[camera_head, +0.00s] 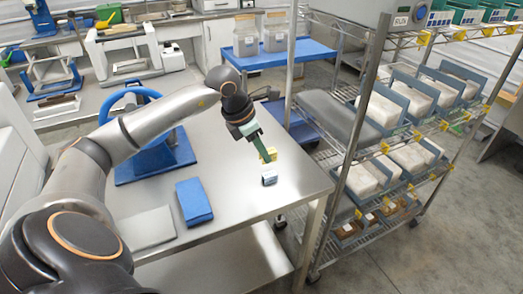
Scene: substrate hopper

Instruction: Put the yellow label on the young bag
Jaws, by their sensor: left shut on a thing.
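My left gripper (265,153) reaches down over the right end of the steel table, its green fingers pointing downward. It is shut on a small yellow piece, which looks like the yellow label (272,154). A small white and blue block (269,178) sits just below the fingertips near the table's right edge. White bags (384,107) stand in grey-blue trays on the rack at the right, with more bags (361,180) on the shelf below. Smaller brown bags (347,229) are on the lowest shelf. I cannot tell which bag is the young one. My right gripper is not in view.
A blue pad (194,201) and a grey sheet (147,228) lie on the steel table (240,200). A blue device (155,160) stands behind my left arm. The wire rack's upright post (362,110) is right of the table. Yellow tags (385,147) line the shelf edges.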

